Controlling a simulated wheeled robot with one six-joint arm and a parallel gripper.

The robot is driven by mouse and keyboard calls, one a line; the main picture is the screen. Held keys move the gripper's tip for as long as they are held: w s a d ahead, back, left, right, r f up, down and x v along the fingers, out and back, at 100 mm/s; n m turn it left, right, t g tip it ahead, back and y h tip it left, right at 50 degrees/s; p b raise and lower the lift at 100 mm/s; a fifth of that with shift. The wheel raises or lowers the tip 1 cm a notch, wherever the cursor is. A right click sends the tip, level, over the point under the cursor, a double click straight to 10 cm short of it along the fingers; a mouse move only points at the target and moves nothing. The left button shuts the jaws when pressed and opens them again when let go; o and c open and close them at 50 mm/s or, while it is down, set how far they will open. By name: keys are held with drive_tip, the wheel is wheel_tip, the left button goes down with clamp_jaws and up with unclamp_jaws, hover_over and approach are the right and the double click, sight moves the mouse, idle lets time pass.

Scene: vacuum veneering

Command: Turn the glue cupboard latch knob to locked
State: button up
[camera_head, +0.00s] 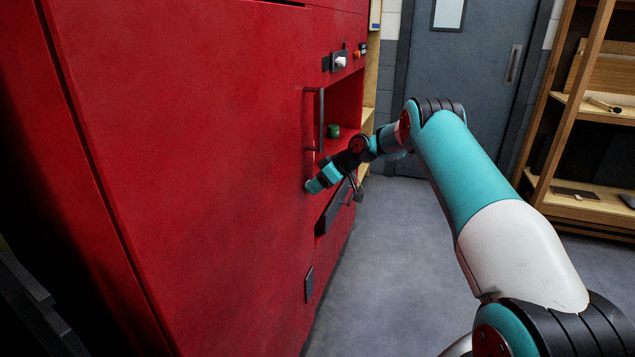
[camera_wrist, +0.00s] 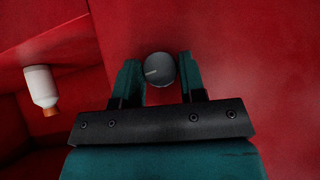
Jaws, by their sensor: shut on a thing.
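The latch knob (camera_wrist: 160,68) is a dark round knob on the red cupboard front (camera_wrist: 225,50). A pale line on its face points left and slightly down in the wrist view. My gripper (camera_wrist: 160,75) is shut on the knob, with one teal finger on each side of it. In the head view my gripper (camera_head: 312,187) reaches the red front (camera_head: 210,170) below a dark vertical handle (camera_head: 320,120). The knob is hidden there by my gripper.
A recess in the red front holds a green item (camera_head: 333,131). A white bottle with an orange tip (camera_wrist: 40,87) shows in the wrist view. A white switch (camera_head: 340,62) sits above. Wooden shelves (camera_head: 560,120) stand right; the grey floor (camera_head: 400,230) between is clear.

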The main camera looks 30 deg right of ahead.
drive_tip(key=shift+w+r+y, duration=0.1)
drive_tip(key=shift+y, duration=0.2)
idle(0.4)
drive_tip(key=o, duration=0.9)
drive_tip(key=v, duration=1.7)
drive_tip(key=shift+w+d+r, duration=0.15)
drive_tip(key=shift+d+r, duration=0.1)
